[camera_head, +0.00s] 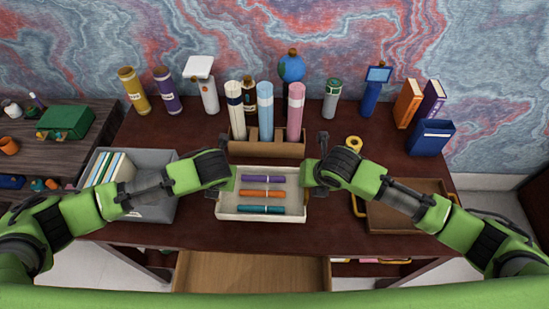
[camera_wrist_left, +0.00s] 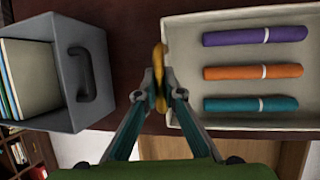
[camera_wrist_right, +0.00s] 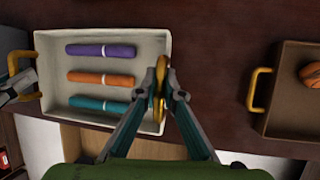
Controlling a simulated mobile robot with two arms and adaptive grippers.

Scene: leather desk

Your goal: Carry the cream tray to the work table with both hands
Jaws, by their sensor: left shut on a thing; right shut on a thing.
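The cream tray (camera_head: 262,216) is level in the middle of the head view, over the dark wood desk (camera_head: 170,236). It holds a purple, an orange and a teal roll, each with a white band. My left gripper (camera_wrist_left: 161,92) is shut on the tray's gold left handle (camera_wrist_left: 159,58). My right gripper (camera_wrist_right: 161,90) is shut on the gold right handle (camera_wrist_right: 161,66). I cannot tell whether the tray touches the desk. A second table, grey-brown wood (camera_head: 65,157), stands at the left; which one is the work table is not marked.
A grey bin (camera_head: 152,211) with folders stands close left of the tray. A brown tray (camera_head: 400,219) with gold handles lies to the right. A brown organizer (camera_head: 267,148) with tall tubes stands just behind. A green box (camera_head: 66,120) sits on the left table. A drawer (camera_head: 250,272) is open in front.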

